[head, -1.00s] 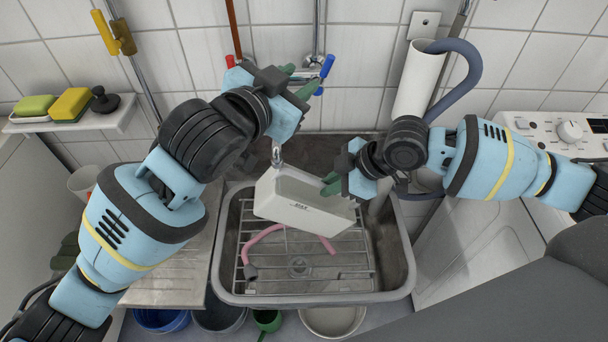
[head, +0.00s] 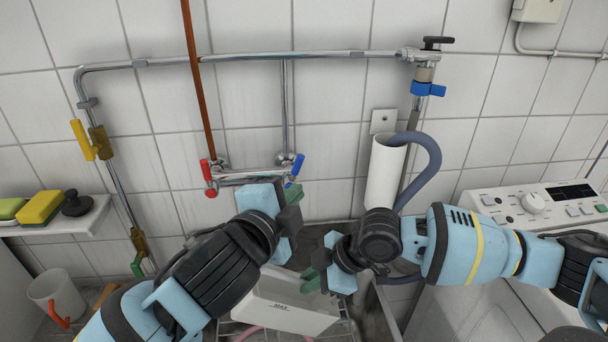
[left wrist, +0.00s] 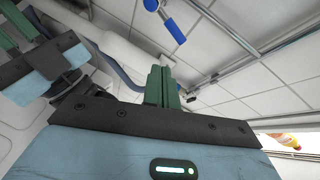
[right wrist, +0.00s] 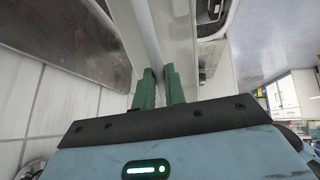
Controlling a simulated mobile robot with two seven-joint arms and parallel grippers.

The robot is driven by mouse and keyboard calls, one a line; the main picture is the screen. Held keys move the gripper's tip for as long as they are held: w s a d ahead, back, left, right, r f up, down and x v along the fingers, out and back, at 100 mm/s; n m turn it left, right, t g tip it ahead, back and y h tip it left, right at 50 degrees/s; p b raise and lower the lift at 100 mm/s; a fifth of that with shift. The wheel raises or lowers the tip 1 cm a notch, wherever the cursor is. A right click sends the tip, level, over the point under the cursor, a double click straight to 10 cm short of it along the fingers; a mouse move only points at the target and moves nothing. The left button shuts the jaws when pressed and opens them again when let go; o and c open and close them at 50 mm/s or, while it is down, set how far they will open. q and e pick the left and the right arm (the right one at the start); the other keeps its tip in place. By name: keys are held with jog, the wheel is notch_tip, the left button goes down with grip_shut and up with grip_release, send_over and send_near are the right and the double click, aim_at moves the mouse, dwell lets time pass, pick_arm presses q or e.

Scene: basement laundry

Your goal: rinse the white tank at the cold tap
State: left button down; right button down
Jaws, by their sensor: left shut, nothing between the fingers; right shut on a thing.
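The white tank (head: 290,308), marked MAX, hangs over the sink at the bottom of the head view, partly cut off. My right gripper (head: 318,277) is shut on its upper right edge; the tank wall (right wrist: 150,35) also shows between the fingers in the right wrist view. The cold tap's blue handle (head: 297,165) is at the right end of the wall mixer. My left gripper (head: 290,205) is shut and empty just below this handle in the picture; I cannot tell whether they touch. The left wrist view also shows the blue handle (left wrist: 172,28). The spout is hidden; no water shows.
The red tap handle (head: 207,172) is at the mixer's left end. A white standpipe (head: 384,175) with a grey hose (head: 432,160) stands at right, beside the washing machine (head: 530,205). A shelf with sponges (head: 40,207) is at left. The sink is mostly out of view.

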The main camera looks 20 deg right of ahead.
aim_at(300, 166)
pick_arm(q)
jog(key=m, duration=0.2)
jog(key=s+d+m, duration=0.1)
jog(key=m, duration=0.1)
jog(key=f+m, duration=0.1)
jog(key=m, duration=0.1)
jog(key=shift+s+d+m, duration=0.2)
jog(key=shift+d+m, duration=0.1)
jog(key=shift+d, duration=0.05)
jog(key=x, duration=1)
jog(key=a, duration=0.1)
jog(key=w+a, duration=0.1)
jog(key=w+a+r, duration=0.1)
jog(key=shift+a, duration=0.25)
jog(key=shift+w+a+r+n+t+h, duration=0.15)
jog(key=shift+a+n+t+h, duration=0.25)
jog(key=shift+n, duration=0.4)
jog(key=shift+a+r+n+t+h, duration=0.25)
jog(key=shift+a+n, duration=0.2)
jog(key=shift+n, duration=0.35)
